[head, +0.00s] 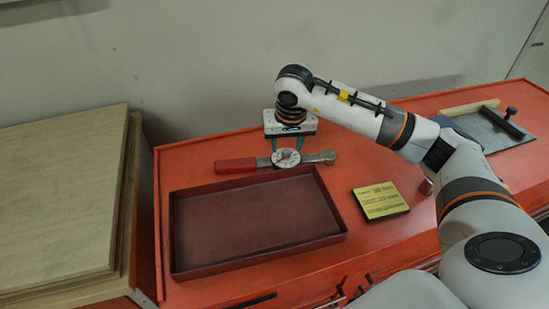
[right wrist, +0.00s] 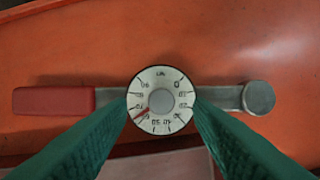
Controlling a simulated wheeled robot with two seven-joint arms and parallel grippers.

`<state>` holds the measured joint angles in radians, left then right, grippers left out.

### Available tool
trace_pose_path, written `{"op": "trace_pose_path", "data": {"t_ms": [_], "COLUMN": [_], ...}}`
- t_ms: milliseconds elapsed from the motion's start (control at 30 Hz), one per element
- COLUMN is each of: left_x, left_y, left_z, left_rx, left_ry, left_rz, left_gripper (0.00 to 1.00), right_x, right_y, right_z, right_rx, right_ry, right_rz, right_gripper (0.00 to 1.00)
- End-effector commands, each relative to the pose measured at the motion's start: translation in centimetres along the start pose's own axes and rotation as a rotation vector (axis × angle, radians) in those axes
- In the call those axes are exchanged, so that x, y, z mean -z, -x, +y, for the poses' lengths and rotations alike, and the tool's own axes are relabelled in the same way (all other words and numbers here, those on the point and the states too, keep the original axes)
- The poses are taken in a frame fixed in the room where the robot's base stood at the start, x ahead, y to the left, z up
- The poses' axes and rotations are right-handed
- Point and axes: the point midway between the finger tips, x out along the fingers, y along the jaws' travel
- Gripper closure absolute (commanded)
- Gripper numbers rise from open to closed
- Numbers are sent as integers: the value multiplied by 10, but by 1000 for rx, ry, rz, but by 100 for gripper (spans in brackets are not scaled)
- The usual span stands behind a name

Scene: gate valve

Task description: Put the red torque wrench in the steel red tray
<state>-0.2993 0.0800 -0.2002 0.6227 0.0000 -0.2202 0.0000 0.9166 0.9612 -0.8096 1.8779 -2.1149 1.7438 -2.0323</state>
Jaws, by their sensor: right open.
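The torque wrench (head: 246,163) lies on the orange bench top behind the tray, with a red handle on the left, a round white dial in the middle and a grey head on the right. It also shows in the right wrist view (right wrist: 105,98). My right gripper (head: 287,146) is open above the wrench, its green fingers pointing down at the dial. In the right wrist view the fingertips (right wrist: 162,118) are on either side of the dial; I cannot tell whether they touch it. The dark red tray (head: 258,258) is empty, in front of the wrench. My left gripper is out of view.
A yellow-topped block (head: 381,200) lies right of the tray. A grey plate with a wooden strip (head: 492,128) is at the far right. A wooden box (head: 60,190) stands at the left. A wall closes the back. Bare bench (head: 350,150) lies right of the wrench.

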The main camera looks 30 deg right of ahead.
Motion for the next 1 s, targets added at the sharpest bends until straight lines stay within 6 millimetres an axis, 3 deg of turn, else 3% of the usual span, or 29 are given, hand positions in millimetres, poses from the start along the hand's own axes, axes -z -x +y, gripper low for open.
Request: {"op": "trace_pose_path", "data": {"t_ms": [33,200,433,467,733,1000], "left_x": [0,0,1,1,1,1], "left_y": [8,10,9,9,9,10], "left_z": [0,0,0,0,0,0], "left_rx": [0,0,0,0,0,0], "left_ry": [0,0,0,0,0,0], "left_rz": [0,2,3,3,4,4], "left_gripper": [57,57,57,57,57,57], "right_x": [0,0,0,0,0,-2], "right_y": [-5,-23,-26,-26,-26,-23], "right_z": [-2,-1,-1,-1,-1,0], "right_rx": [3,0,-1,-1,-1,-4], "right_ry": [0,1,1,1,1,-1], "right_rz": [6,1,0,0,0,-6], "right_gripper": [53,53,53,55,99,100]}}
